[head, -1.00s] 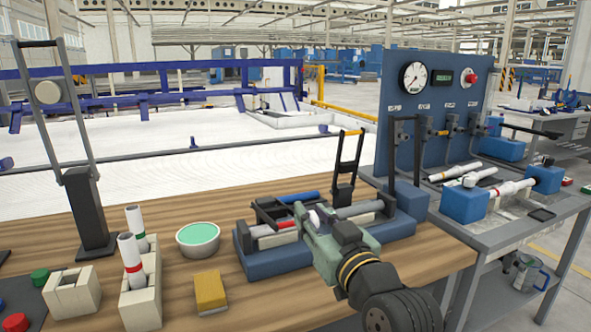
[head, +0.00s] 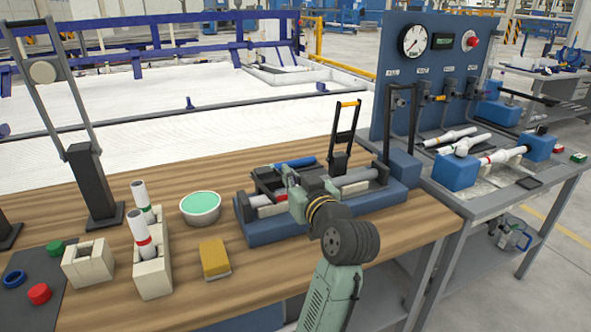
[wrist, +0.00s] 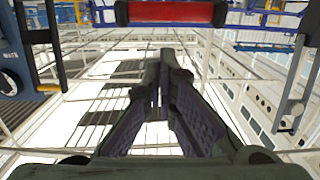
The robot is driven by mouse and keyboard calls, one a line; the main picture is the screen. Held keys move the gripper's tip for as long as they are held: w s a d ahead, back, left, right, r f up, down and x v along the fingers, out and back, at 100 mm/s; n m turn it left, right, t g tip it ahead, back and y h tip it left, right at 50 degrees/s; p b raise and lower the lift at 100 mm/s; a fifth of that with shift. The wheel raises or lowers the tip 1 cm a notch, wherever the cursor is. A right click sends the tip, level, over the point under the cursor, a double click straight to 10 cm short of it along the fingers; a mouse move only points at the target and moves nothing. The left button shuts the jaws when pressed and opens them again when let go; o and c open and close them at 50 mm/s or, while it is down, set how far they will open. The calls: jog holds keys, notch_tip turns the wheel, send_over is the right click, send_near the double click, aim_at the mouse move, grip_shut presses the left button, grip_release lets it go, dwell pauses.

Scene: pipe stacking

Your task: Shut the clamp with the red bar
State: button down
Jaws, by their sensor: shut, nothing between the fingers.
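The clamp fixture has a blue base (head: 275,232) on the wooden bench and carries grey pipe pieces. A blue bar (head: 293,163) lies low across its back left. A black frame with a yellow bar (head: 347,104) stands upright behind it. The red bar (wrist: 170,12) runs level across the top of the wrist view between dark end brackets, beyond my fingertips. In the head view my arm largely hides that bar. My gripper (wrist: 165,58) is shut and empty, its fingers pointing towards the bar. Whether it touches the bar cannot be told. My wrist (head: 322,212) is over the fixture's middle.
A bowl with green contents (head: 200,207), a yellow sponge (head: 214,258) and a cream block holding banded pipes (head: 152,272) stand left of the fixture. A tall lever frame (head: 92,190) stands at the far left. A gauge panel (head: 430,90) rises at the right.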

jog(key=shift+s+f, duration=0.25)
jog(key=shift+f, duration=0.25)
jog(key=shift+s+f, duration=0.2)
jog(key=shift+f, duration=0.25)
jog(key=shift+f, duration=0.1)
jog(key=shift+t, duration=0.6)
jog(key=shift+s+d+f+b, duration=0.1)
jog(key=shift+s+f+b, duration=0.1)
jog(key=shift+f+b, duration=0.75)
jog(key=shift+s+d+f+b, duration=0.15)
jog(key=shift+f+b, duration=0.45)
jog(key=shift+b, duration=0.8)
jog(key=shift+s+f+b, duration=0.2)
jog(key=shift+f+b, duration=0.55)
jog(key=shift+b, duration=0.4)
